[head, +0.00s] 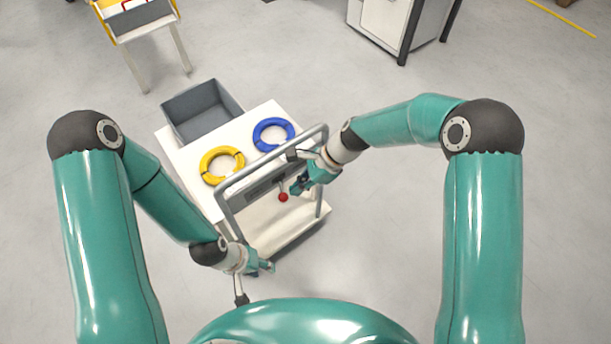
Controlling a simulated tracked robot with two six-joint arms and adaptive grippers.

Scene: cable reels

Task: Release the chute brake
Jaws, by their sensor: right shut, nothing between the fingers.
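A lever with a red ball knob (283,197) hangs below the handle side of a white trolley; I cannot tell whether it is the chute brake. My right gripper (299,186) is shut and empty, just above and right of the red knob, apart from it in the picture. My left gripper (264,267) is low, by the trolley's near lower corner. Its fingers are too small to tell open from shut. A yellow-sided stand with a grey sloping tray (143,19), perhaps the chute, is cut off at the top left, with a red part at its upper edge.
The trolley top (201,202) bears a yellow ring-shaped coil (207,168), a blue one (258,136) and a grey bin (206,124). Its grey handle rail (262,169) rises near my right gripper. A white cabinet (381,25) stands at the back. Floor to the right is clear.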

